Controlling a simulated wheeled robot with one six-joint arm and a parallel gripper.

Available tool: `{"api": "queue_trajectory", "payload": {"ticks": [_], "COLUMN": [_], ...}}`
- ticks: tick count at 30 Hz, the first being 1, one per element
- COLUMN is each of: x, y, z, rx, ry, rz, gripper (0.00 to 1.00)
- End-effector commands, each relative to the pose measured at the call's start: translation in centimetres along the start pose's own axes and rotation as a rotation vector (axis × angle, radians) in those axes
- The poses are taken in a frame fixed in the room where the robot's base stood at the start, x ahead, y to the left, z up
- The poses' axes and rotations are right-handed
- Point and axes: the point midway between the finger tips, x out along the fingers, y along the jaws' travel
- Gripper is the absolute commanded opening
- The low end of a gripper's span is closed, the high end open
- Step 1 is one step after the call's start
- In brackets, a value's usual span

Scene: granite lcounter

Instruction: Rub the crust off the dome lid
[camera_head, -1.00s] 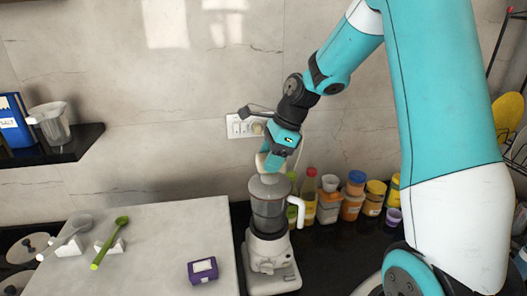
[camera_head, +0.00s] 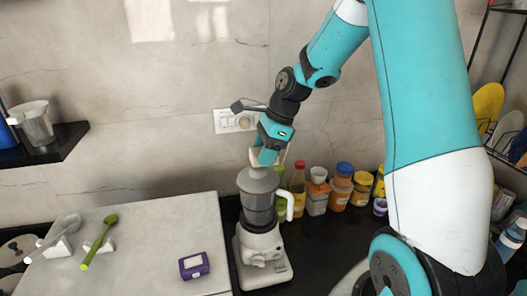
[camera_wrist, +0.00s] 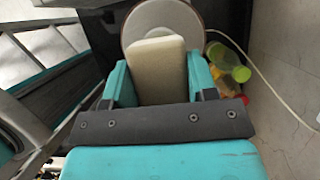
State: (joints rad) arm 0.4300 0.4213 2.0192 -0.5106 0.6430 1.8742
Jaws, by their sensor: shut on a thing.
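My gripper (camera_head: 264,155) is shut on a pale beige block (camera_wrist: 157,70), which looks like a sponge. The block also shows as a whitish edge in the head view (camera_head: 254,157). The grey lid (camera_head: 258,180) sits on top of the blender jar (camera_head: 258,205). The gripper and block are right over the lid. I cannot tell whether the block touches it. In the wrist view the round lid (camera_wrist: 160,17) lies beyond the block, partly hidden by it. No crust can be made out on the part that shows.
Several jars and bottles (camera_head: 340,187) stand right of the blender along the wall. A purple box (camera_head: 194,266), a green spoon (camera_head: 97,245) and a grey spoon (camera_head: 55,238) lie on the pale counter (camera_head: 150,235) at left. A shelf (camera_head: 60,143) juts out at far left.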

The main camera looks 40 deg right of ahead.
Motion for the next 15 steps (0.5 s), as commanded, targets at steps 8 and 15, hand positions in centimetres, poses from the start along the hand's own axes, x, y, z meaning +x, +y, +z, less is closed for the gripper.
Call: {"api": "queue_trajectory", "payload": {"ticks": [8, 15], "x": [0.37, 0.64], "y": [0.01, 0.01], "z": [-0.15, -0.26], "rx": [0.0, 0.0], "ry": [0.0, 0.0], "rz": [0.001, 0.001], "gripper": [0.22, 0.22]}}
